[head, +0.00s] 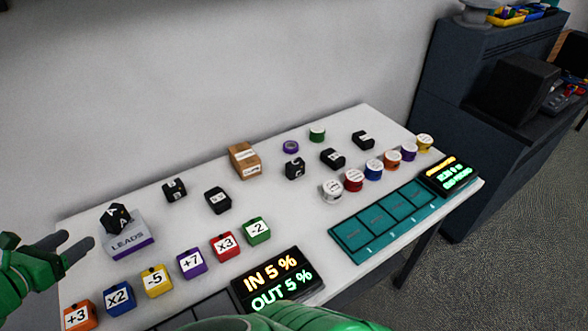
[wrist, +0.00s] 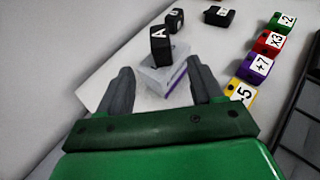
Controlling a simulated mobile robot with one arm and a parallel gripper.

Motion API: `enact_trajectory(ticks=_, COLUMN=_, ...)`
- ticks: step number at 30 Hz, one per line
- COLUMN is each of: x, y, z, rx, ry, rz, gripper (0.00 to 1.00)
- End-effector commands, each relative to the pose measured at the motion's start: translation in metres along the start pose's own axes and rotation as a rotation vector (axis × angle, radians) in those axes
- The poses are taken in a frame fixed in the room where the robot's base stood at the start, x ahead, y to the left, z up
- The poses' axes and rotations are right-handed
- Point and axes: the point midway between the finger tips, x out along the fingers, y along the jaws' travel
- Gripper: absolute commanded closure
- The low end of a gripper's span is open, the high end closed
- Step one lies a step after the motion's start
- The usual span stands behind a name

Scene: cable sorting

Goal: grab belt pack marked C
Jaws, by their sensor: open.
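Several small black belt packs with white letter labels stand on the white table. One at the table's middle (head: 294,168) has a mark that looks like C, though it is too small to be sure. Another pack (head: 117,217), tilted on the grey LEADS box (head: 128,240), reads A in the wrist view (wrist: 160,46). My gripper (head: 78,241) is open and empty at the table's left end, left of the LEADS box. In the wrist view its fingers (wrist: 160,68) stand apart, with the LEADS box and the A pack beyond them.
A row of coloured number blocks (head: 191,262) lines the front edge, with a lit IN/OUT display (head: 272,279) beside it. Coloured round spools (head: 354,180) and a teal slotted tray (head: 345,233) are at right. A cardboard box (head: 244,160) stands at the back.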

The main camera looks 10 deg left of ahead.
Motion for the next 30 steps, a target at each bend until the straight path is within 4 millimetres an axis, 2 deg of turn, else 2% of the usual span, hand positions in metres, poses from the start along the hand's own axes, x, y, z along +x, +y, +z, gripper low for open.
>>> enact_trajectory(ticks=13, x=0.0001, y=-0.0001, z=0.0000, rx=0.000, ry=0.000, rz=0.000, gripper=0.34)
enact_trajectory(ticks=19, x=0.0000, y=0.0000, z=0.0000, rx=0.000, ry=0.000, rz=0.000, gripper=0.06)
enact_trajectory(ticks=30, x=-0.0023, y=0.0001, z=0.0059, rx=0.002, ry=0.000, rz=0.000, gripper=0.06)
